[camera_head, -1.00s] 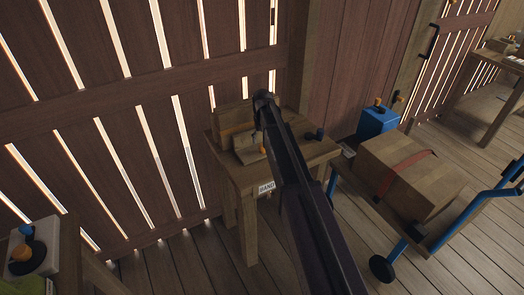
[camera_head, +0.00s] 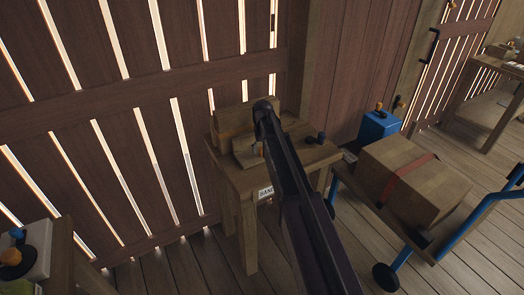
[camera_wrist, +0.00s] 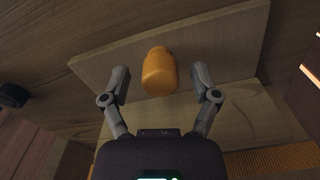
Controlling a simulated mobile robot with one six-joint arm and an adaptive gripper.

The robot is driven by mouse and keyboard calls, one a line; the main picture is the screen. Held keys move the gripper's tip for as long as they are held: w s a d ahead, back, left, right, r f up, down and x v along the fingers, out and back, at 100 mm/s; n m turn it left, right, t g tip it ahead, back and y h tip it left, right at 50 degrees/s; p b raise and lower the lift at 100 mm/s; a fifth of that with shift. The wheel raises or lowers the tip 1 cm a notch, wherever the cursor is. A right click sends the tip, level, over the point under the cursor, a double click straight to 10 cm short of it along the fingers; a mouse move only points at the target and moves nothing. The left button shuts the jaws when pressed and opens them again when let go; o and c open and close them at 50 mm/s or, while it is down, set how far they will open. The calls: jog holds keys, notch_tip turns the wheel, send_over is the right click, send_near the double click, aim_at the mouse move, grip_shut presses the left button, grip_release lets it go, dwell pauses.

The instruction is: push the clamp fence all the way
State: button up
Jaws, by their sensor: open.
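The clamp fence is a light wooden board with an orange knob (camera_wrist: 158,72). In the wrist view the board (camera_wrist: 222,45) spans the upper middle, and the knob stands out from it. My gripper (camera_wrist: 160,84) is open, with one finger on each side of the knob and a visible gap on both sides. In the head view the fence board (camera_head: 246,152) lies on a small wooden bench (camera_head: 246,178), and my arm hides most of the knob and the fingertips.
A dark knob (camera_head: 320,138) stands on the bench's right side. A cart (camera_head: 412,242) carrying a strapped wooden box (camera_head: 425,178) is to the right, beside a blue container (camera_head: 378,126). The slatted wall (camera_head: 130,88) is close behind the bench.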

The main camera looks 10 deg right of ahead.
grip_shut()
jog(key=shift+s+d, duration=0.15)
jog(key=shift+s, duration=0.35)
jog(key=shift+s+d, duration=0.15)
jog(key=shift+s, duration=0.35)
grip_release()
jog(key=shift+w, duration=0.2)
jog(key=shift+w+a, duration=0.3)
jog(key=shift+w, duration=0.5)
notch_tip(320, 180, up, 14)
jog(key=p, duration=1.4)
jog(key=s+f+b, duration=2.7)
jog(key=s, duration=0.2)
jog(key=shift+a+f+m+b, duration=0.15)
jog(key=shift+f+m+b, duration=0.15)
jog(key=shift+f, duration=0.05)
